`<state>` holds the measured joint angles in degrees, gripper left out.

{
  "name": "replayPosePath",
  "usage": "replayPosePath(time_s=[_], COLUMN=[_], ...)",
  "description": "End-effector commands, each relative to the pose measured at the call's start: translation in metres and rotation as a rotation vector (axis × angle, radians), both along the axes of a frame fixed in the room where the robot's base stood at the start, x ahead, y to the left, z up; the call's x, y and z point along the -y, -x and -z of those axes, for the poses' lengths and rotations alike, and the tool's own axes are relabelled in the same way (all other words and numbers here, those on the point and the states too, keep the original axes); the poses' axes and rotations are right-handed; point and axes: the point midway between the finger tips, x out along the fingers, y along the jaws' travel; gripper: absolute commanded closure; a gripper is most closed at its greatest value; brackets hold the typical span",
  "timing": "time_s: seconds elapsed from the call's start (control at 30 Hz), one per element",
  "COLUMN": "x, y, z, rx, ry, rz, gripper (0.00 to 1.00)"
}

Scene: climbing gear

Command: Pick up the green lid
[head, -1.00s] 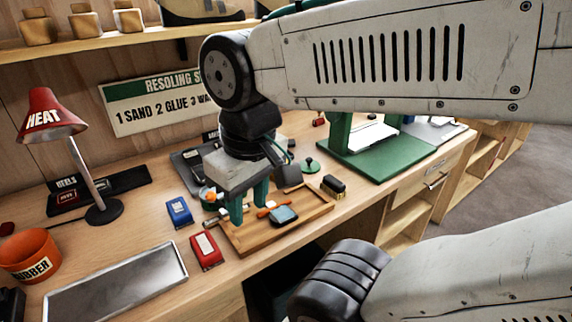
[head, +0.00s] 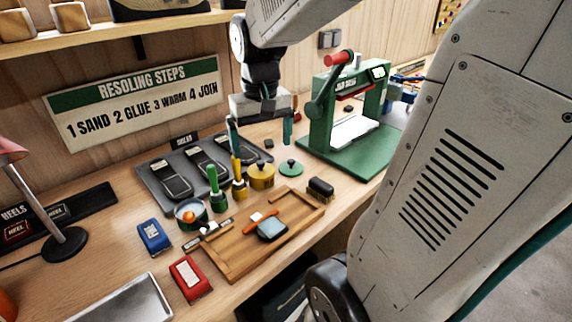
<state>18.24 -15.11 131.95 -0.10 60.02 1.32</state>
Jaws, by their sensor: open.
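The green lid (head: 291,168) is a round disc with a small knob on top. It lies on the wooden bench, right of the yellow tin (head: 261,177) and behind the tray. My gripper (head: 261,147) is above the bench, behind and slightly left of the lid in the picture. Its two teal fingers are spread wide and point down. Nothing shows between them, and no contact with the lid shows.
A green press (head: 345,110) with a red-handled lever stands right of my gripper. A wooden tray (head: 237,257), a dark brush (head: 320,188), a green-handled tool (head: 216,190) and an open pot (head: 190,213) are nearby. Shoe soles lie on a grey mat (head: 150,193).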

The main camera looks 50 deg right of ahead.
Motion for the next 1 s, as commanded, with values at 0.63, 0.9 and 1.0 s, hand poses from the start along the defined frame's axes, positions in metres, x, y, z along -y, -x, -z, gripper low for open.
replayPosePath(time_s=[0.63, 0.9, 1.0], x=[0.166, 0.164, 0.163], y=[-0.067, -0.064, -0.063], z=[0.106, 0.139, 0.155], rx=[-0.051, -0.052, -0.052], ry=[-0.027, -0.028, -0.028], rz=[0.308, 0.307, 0.306], gripper=[0.04, 0.04, 0.04])
